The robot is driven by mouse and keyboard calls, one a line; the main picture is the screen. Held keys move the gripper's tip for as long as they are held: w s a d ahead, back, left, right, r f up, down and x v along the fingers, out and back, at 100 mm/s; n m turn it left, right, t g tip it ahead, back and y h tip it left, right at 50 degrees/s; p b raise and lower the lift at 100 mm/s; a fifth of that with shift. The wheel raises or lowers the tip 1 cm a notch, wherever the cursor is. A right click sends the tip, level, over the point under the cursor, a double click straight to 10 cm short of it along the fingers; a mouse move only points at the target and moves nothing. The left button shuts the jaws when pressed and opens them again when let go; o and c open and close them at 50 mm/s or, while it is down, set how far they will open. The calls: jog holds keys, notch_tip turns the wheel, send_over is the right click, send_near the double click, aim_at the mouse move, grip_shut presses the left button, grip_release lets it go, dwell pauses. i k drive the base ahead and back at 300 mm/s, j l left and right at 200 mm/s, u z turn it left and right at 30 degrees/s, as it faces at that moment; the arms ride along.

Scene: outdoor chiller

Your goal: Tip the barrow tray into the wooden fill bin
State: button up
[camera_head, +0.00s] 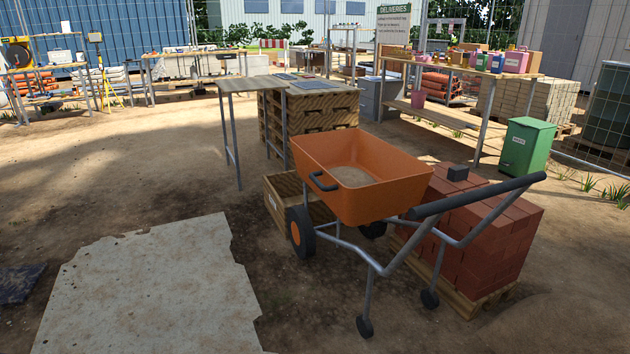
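The orange barrow tray (385,196) sits level on a grey tubular frame with black wheels. A layer of sand-coloured material (352,176) lies in its bottom. A black grab handle (323,181) is on the tray's left side. Dark push handles (478,196) reach out to the right. The wooden fill bin (283,222) stands on the ground behind and below the tray's left end, and the tray and wheel hide much of it. I cannot see inside the bin. My gripper is not in view.
A pallet of red bricks (505,240) stands close at the barrow's right. A table (238,84) and stacked pallets (310,112) are behind the bin. A green bin (527,146) is farther right. A pale slab (150,295) lies flat at front left, with open dirt around it.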

aim_at(403, 179)
jog(key=i+j+z, duration=0.15)
jog(key=i+j, duration=0.55)
jog(key=i+j+z, duration=0.2)
jog(key=i+j, duration=0.55)
jog(key=i+j+z, duration=0.15)
jog(key=i+j, duration=0.6)
jog(key=j, duration=0.15)
